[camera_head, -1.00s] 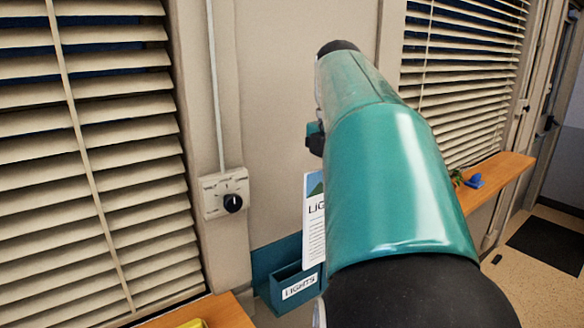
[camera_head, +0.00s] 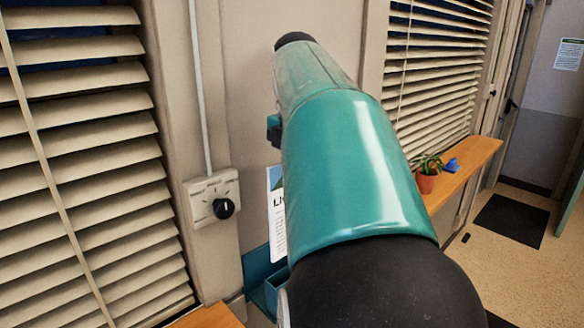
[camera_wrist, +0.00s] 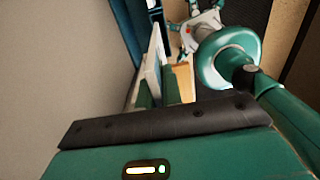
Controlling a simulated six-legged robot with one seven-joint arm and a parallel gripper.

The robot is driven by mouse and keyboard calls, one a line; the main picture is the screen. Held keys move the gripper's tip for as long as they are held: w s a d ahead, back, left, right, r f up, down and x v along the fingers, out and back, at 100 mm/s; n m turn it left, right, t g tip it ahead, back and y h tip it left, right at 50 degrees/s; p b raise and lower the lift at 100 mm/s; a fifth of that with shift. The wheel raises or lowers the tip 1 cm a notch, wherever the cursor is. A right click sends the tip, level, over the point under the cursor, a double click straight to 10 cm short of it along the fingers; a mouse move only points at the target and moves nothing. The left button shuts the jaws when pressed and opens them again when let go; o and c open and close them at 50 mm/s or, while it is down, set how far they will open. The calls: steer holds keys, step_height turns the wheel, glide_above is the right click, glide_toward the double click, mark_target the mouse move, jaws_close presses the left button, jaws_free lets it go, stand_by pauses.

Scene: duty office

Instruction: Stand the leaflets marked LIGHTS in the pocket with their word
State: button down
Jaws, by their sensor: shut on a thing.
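A white leaflet (camera_head: 278,228) with a blue-green picture at its top stands upright in the head view. Only its left strip shows; my arm covers the rest, and its word is mostly hidden. A teal wall pocket (camera_head: 257,272) is low beside the wall, its front and label hidden now. The leaflet's lower edge appears just above or at the pocket's mouth; I cannot tell whether it is inside. In the wrist view, my gripper (camera_wrist: 158,88) is shut on the leaflet (camera_wrist: 153,63), seen nearly edge-on.
A rotary switch (camera_head: 212,200) is on the wall left of the pocket. Blinds (camera_head: 80,150) flank the wall panel. A wooden ledge (camera_head: 463,170) at the right holds a potted plant (camera_head: 427,173) and a blue object (camera_head: 451,165). Another wooden surface (camera_head: 210,316) is at the lower left.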

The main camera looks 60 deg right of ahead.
steer(key=shift+s+f, duration=0.1)
steer(key=shift+f, duration=6.1)
steer(key=c, duration=1.5)
jaws_free()
steer(key=shift+r, duration=0.1)
step_height(320, 180, up, 14)
steer(key=shift+f, duration=0.2)
